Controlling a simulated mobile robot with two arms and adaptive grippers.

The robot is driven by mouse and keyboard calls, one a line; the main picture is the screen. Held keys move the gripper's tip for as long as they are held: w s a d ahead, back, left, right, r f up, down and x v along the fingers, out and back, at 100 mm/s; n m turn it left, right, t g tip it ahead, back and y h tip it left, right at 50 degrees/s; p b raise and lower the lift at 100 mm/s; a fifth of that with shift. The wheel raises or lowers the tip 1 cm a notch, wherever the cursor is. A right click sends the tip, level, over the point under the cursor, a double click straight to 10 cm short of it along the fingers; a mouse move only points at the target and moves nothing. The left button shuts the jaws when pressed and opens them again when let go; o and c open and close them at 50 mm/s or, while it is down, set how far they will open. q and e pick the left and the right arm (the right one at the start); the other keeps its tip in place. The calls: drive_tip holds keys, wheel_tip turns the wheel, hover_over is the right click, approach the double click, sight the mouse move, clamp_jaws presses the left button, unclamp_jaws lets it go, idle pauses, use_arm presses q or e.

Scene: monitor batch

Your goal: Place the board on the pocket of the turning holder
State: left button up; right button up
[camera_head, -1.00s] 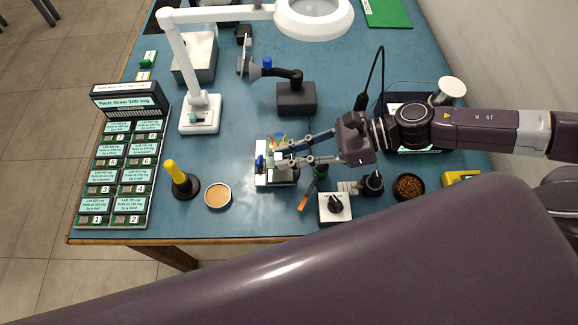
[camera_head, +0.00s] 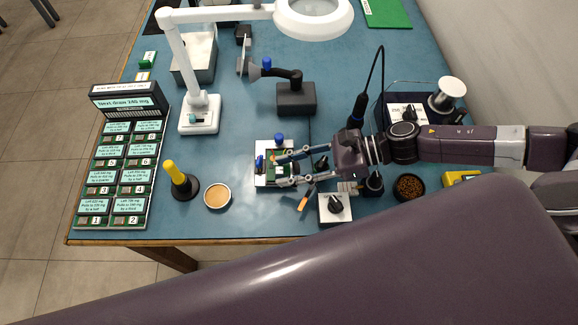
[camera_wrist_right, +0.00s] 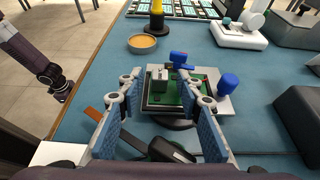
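The board (camera_wrist_right: 188,91) is green with a pale block on it. It lies on the turning holder (camera_wrist_right: 218,103), a white plate with blue knobs on a round black base. It appears within a dark frame there; whether it sits fully flat I cannot tell. In the head view the holder (camera_head: 261,180) stands near the table's front edge, the board (camera_head: 275,173) partly behind my fingers. My right gripper (camera_head: 281,170) is open, its fingers apart on either side of the board. In the wrist view, the gripper's (camera_wrist_right: 164,98) blue pads show a gap to the board. My left gripper is out of view.
A white box with a black knob (camera_head: 335,208), an orange-tipped tool (camera_head: 303,203) and a soldering iron stand (camera_head: 373,184) crowd the right gripper. A tan cup (camera_head: 217,195) and yellow-handled tool (camera_head: 177,175) stand left. A magnifier lamp (camera_head: 200,115) and dark clamp stand (camera_head: 296,98) are behind.

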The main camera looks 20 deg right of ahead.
sight(320, 165)
drive_tip(key=b+v, duration=0.2)
drive_tip(key=v, duration=0.4)
drive_tip(key=shift+d+f, duration=0.1)
drive_tip(key=shift+d, duration=0.1)
drive_tip(key=shift+s+d+r, duration=0.15)
drive_tip(key=shift+d+r, duration=0.25)
drive_tip(key=shift+d, duration=0.1)
